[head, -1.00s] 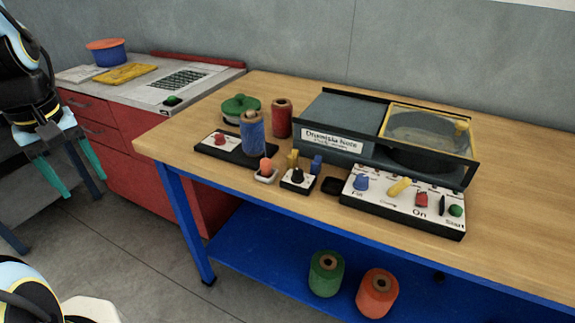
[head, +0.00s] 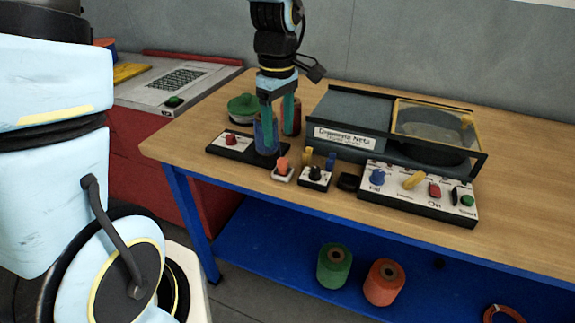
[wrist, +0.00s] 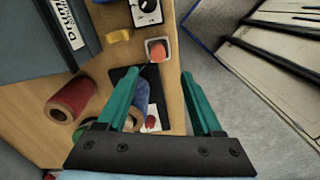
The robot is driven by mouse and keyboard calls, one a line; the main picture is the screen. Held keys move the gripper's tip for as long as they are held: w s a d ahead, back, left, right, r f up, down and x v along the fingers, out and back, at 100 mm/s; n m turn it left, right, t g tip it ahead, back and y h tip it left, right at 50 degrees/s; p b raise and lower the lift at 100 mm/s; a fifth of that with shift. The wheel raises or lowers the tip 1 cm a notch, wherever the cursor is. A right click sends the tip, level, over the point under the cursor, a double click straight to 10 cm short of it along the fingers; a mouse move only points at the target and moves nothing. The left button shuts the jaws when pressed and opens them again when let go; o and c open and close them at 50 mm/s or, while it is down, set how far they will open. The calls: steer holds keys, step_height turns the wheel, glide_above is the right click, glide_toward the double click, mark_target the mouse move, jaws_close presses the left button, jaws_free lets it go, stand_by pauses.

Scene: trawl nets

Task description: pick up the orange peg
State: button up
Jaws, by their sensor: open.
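The orange peg (head: 282,163) stands in a small white square base on the wooden table, near its front edge. In the wrist view the orange peg (wrist: 157,52) shows just beyond the fingertips, roughly midway between the two fingers. My gripper (head: 279,142) has teal fingers and points down above and behind the peg, in front of the blue and red spools. In the wrist view my gripper (wrist: 160,75) is open with nothing held between the fingers. The fingers partly hide the blue spool.
A yellow peg (head: 307,156) and a black-knob box (head: 315,177) stand close right of the peg. The blue spool (head: 258,135) and red-button panel (head: 230,145) are left. A machine (head: 345,120) and control panel (head: 400,200) are further right. The table's right end is clear.

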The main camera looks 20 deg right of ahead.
mark_target(283, 160)
step_height(283, 160, down, 2)
steer(key=shift+f, duration=0.15)
steer(key=f, duration=0.1)
steer(key=f+p, duration=0.1)
steer(key=f, duration=0.2)
steer(key=shift+s+d+p, duration=0.2)
steer(key=shift+d+p, duration=0.15)
steer(key=shift+p, duration=0.05)
steer(key=shift+f, duration=0.55)
steer(key=shift+c, duration=0.4)
jaws_close()
